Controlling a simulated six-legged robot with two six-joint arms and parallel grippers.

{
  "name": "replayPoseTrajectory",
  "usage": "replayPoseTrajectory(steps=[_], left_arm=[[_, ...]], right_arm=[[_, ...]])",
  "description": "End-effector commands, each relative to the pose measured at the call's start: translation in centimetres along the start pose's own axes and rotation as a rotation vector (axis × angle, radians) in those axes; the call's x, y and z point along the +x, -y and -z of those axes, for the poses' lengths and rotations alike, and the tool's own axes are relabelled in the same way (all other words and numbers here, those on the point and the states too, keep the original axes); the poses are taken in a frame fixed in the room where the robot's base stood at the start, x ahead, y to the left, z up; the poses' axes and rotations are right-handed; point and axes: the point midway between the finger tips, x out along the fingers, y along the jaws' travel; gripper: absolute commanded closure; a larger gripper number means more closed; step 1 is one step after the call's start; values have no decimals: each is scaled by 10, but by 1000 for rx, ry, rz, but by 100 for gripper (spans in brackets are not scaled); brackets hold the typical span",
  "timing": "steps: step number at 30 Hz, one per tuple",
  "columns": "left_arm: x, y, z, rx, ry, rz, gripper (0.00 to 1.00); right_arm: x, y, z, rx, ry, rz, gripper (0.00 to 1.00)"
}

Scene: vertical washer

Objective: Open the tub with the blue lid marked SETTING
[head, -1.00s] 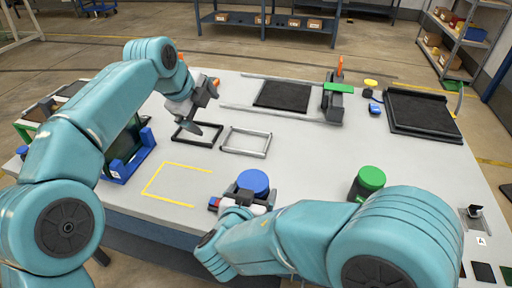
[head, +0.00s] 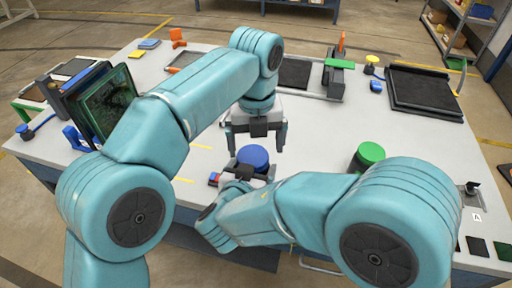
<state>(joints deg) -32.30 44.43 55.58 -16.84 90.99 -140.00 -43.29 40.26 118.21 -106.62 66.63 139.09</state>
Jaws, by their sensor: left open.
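The blue lid (head: 252,157) tops a tub near the front middle of the table. The tub's body is mostly hidden behind my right arm and gripper, and I cannot read its marking. My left gripper (head: 256,146) points down just behind and above the blue lid, jaws open, one finger to each side. I cannot tell whether it touches the lid. My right gripper (head: 240,181) is low at the tub's near side; its fingers are mostly hidden, so I cannot tell whether they grip the tub. A green-lidded tub (head: 370,153) stands to the right.
A green panel in a blue stand (head: 105,105) is at the left. Yellow tape lines (head: 200,147) mark the table, partly behind my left arm. A black tray (head: 425,92) and a clamp-like device (head: 337,78) stand at the back right. The table between the two tubs is clear.

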Motion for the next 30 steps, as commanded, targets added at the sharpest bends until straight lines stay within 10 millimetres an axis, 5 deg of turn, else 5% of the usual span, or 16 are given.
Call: replayPoseTrajectory(steps=[6,15,21,30], left_arm=[[22,0,0,-1,0,-1,4],[25,0,0,-1,1,0,4],[25,1,0,0,2,2,62],[24,4,0,-143,3,9,62]], right_arm=[[0,0,1,1,-1,0,99],[0,0,1,1,-1,0,99],[0,1,1,-1,-2,3,99],[-2,3,0,-5,-1,11,99]])
